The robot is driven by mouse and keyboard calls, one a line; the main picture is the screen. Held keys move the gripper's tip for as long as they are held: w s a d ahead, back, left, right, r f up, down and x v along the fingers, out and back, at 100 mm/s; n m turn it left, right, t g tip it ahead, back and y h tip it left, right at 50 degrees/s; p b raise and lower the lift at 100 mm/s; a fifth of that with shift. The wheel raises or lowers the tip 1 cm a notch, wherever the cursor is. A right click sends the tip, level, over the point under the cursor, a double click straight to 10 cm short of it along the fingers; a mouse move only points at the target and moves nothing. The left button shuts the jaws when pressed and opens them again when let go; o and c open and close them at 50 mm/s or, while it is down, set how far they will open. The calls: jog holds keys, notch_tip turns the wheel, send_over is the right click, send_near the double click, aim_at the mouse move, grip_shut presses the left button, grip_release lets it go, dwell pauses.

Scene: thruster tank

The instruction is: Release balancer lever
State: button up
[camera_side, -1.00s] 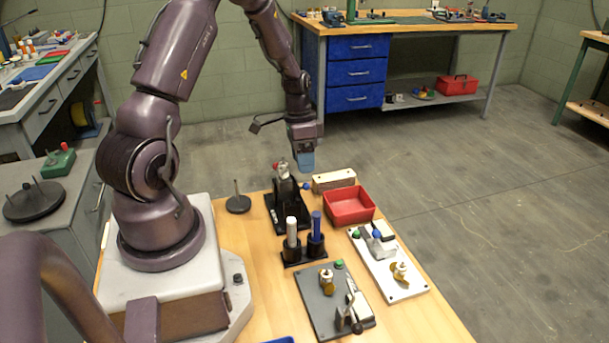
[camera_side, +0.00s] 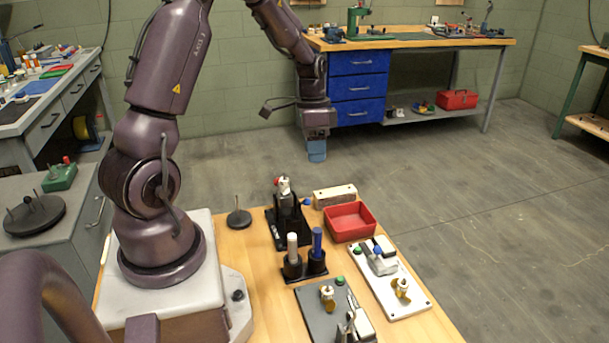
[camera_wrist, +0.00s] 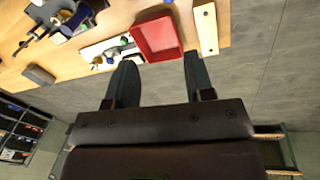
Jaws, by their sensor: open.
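My gripper (camera_side: 316,152) hangs in the air beyond the far edge of the wooden table, with nothing between its fingers. The wrist view shows its two dark fingers (camera_wrist: 160,78) spread apart. No part is plainly marked as the balancer lever. In the side view, a grey plate (camera_side: 318,304) at the front carries an upright metal lever or clamp (camera_side: 349,324) and a brass fitting (camera_side: 327,296). A white plate (camera_side: 409,301) carries a grey lever-like part (camera_side: 379,262) and another brass fitting (camera_side: 401,287). A black stand (camera_side: 284,226) holds a white-and-red-topped part. My gripper touches none of these.
A red bin (camera_side: 349,236) and a wooden block (camera_side: 334,195) stand near the table's far edge. A black holder (camera_side: 304,274) keeps a white and a blue cylinder upright. A dark round stand (camera_side: 239,219) is at the left. The floor beyond the table is clear.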

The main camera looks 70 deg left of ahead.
aim_at(307, 199)
jog(key=d+m+y, duration=0.2)
jog(key=d, duration=0.4)
jog(key=a+f+y, duration=0.1)
jog(key=a+f, duration=0.1)
jog(key=f, duration=0.2)
jog(key=s+a+f+n+y, duration=0.1)
jog(key=f, duration=0.4)
jog(key=s+a+f+n+y, duration=0.1)
jog(key=a+f, duration=0.1)
jog(key=f, duration=0.2)
jog(key=shift+a+f+t, duration=0.15)
jog(key=shift+a+t, duration=0.15)
jog(key=shift+c, duration=0.3)
